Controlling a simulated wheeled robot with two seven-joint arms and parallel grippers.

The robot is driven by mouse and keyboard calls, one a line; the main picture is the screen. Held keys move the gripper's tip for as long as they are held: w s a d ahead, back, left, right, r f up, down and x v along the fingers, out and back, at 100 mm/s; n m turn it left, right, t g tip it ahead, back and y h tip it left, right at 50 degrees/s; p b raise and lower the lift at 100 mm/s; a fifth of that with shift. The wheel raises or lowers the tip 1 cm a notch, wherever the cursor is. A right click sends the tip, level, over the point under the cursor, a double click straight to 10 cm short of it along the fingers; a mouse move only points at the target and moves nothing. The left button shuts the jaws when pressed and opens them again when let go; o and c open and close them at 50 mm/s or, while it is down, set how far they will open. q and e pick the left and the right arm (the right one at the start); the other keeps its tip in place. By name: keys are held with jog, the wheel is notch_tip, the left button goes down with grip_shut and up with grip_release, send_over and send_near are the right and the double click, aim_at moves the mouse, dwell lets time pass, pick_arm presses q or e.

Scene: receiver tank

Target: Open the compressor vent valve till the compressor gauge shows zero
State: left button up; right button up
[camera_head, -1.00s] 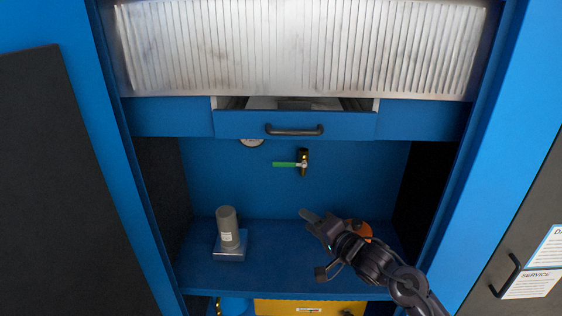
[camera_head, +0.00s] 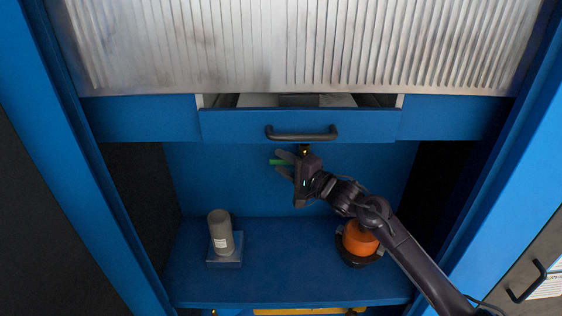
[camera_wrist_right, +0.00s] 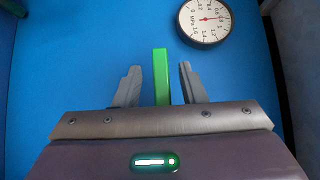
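The vent valve's green lever (camera_head: 274,162) is on the blue back panel below the drawer, pointing left in the head view. Its dark and brass body (camera_head: 304,150) is partly hidden by my gripper. My right gripper (camera_head: 282,164) is at the lever. In the right wrist view the lever (camera_wrist_right: 161,75) stands between the two open fingers (camera_wrist_right: 158,85), with a gap on each side. A round white gauge (camera_wrist_right: 203,20) is at the top right there, its red needle away from the zero mark. The gauge is hidden in the head view. My left gripper is out of view.
A partly open blue drawer with a black handle (camera_head: 301,133) overhangs the valve closely. On the blue shelf (camera_head: 290,270) stand a grey cylinder on a square base (camera_head: 221,232) at left and an orange round object (camera_head: 360,238) under my right arm. The shelf's middle is clear.

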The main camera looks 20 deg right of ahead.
jog(key=shift+w+a, duration=0.25)
jog(key=shift+w, duration=0.2)
grip_shut()
